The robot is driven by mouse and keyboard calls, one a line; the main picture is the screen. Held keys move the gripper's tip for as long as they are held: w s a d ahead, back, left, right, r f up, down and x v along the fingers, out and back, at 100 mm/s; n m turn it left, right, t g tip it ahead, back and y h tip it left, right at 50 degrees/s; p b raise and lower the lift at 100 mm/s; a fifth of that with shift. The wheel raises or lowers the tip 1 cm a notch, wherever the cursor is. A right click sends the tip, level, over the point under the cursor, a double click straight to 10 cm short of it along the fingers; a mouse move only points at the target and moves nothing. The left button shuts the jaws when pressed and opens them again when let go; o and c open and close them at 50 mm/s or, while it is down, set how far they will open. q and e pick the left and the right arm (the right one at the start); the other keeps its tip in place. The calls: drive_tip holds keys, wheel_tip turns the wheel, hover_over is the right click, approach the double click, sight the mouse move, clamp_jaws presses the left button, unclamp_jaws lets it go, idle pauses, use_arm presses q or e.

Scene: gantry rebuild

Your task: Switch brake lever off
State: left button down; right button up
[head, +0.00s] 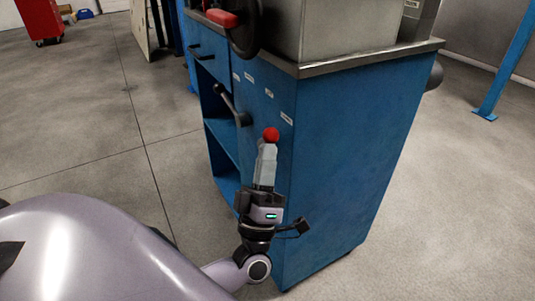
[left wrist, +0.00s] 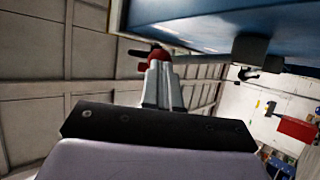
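The blue cabinet (head: 330,160) fills the middle of the head view. A red knob (head: 271,134) shows right at the tips of my left gripper (head: 267,147), in front of the cabinet's side. In the left wrist view the red knob (left wrist: 158,59) is just beyond the fingertips, with a dark stem on its left. The silver fingers lie close together with no clear gap; whether they pinch the knob is not visible. A black lever (head: 230,103) tilts up and left from its pivot on the cabinet. Most of the knob's lever is hidden. My right gripper is out of view.
Small white labels (head: 287,118) run along the cabinet face. A black handwheel with a red grip (head: 222,18) and a grey metal housing (head: 345,28) are on top. A blue post (head: 507,60) stands right. A red cart (head: 40,18) is far left. The floor left is clear.

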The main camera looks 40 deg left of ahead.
use_arm(q)
drive_tip(key=r+n+g+y+p, duration=0.2)
drive_tip(key=p, duration=0.1)
drive_tip(key=shift+w+a+r, duration=0.1)
drive_tip(key=shift+a+r, duration=0.05)
drive_tip(key=shift+a, duration=0.15)
drive_tip(key=a+n+g+p, duration=0.1)
drive_tip(key=n+g+p, duration=0.1)
drive_tip(key=p, duration=0.2)
drive_tip(key=w+a+r+n+g+p, duration=0.1)
drive_tip(key=g+p, duration=0.1)
drive_tip(key=p, duration=0.1)
drive_tip(key=a+r+n+g+p, duration=0.1)
drive_tip(key=a+n+g+p, duration=0.1)
drive_tip(key=p, duration=0.2)
drive_tip(key=shift+w+r+n+p, duration=0.25)
drive_tip(key=shift+w+n+p, duration=0.05)
drive_tip(key=shift+w, duration=0.05)
use_arm(e)
drive_tip(key=s+d+r+g+h, duration=0.1)
drive_tip(key=s+d+r+h, duration=0.1)
drive_tip(key=d+r, duration=0.3)
drive_tip(key=shift+s+d+m+g+h, duration=0.35)
drive_tip(key=shift+s+d, duration=0.25)
drive_tip(key=shift+d, duration=0.2)
use_arm(q)
drive_tip(key=shift+a+r, duration=0.1)
drive_tip(key=shift+r, duration=0.05)
use_arm(e)
drive_tip(key=shift+r, duration=0.15)
